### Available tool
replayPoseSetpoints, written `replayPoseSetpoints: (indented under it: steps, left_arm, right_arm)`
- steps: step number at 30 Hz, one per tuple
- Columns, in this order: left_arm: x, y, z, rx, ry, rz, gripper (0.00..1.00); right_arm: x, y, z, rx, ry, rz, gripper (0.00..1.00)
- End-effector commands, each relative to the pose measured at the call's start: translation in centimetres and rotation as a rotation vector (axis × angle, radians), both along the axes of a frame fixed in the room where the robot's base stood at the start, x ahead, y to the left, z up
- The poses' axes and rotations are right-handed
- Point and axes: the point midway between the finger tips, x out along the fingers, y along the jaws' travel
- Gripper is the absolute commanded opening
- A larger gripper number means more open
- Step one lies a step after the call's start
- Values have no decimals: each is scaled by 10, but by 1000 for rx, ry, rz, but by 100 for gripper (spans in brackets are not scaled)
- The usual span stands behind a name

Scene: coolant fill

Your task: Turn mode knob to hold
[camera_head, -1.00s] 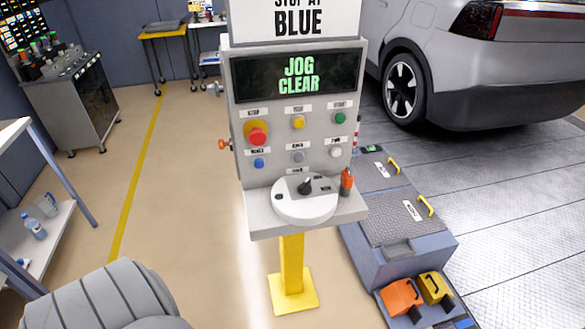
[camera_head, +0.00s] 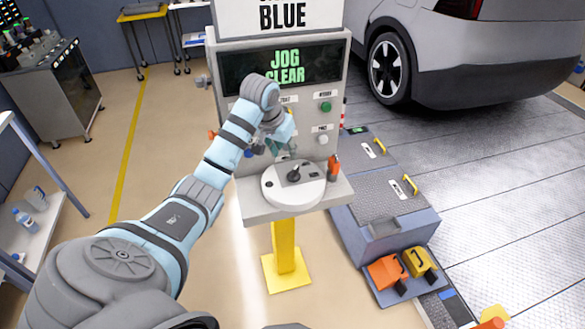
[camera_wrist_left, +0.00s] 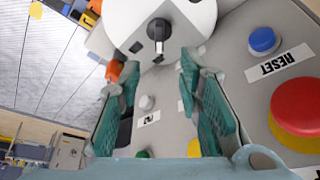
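The mode knob (camera_head: 293,175) is a black pointer knob on a round white dial plate (camera_head: 308,196) on the panel's shelf. In the left wrist view the knob (camera_wrist_left: 158,30) has a light mark on its pointer, which points toward the gripper. My left gripper (camera_head: 284,142) is in front of the panel's lower buttons, just above and behind the dial. In the left wrist view the left gripper (camera_wrist_left: 160,72) has its two teal fingers apart, with nothing held between them; the knob lies beyond the tips. The panel's screen (camera_head: 285,67) reads "JOG CLEAR". My right gripper is not in view.
An orange item (camera_head: 334,167) stands at the shelf's right end, close to the dial. A red button (camera_wrist_left: 298,105) and a blue reset button (camera_wrist_left: 263,41) are beside the fingers. A grey stepped platform (camera_head: 385,195) and a car (camera_head: 450,50) are at the right.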

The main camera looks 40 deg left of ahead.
Motion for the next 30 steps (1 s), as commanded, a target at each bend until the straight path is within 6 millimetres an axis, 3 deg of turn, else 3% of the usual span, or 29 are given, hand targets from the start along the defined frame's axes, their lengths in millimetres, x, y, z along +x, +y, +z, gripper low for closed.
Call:
replayPoseSetpoints:
  steps: [6,12,24,30]
  left_arm:
    - [23,3,-61,-2,6,1,32]
    - [39,6,-99,-2,2,1,32]
    - [44,7,-110,2,0,-1,31]
    - [44,7,-110,2,0,-1,0]
  right_arm:
    - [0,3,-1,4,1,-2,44]
    - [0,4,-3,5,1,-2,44]
    - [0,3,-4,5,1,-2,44]
    - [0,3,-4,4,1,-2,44]
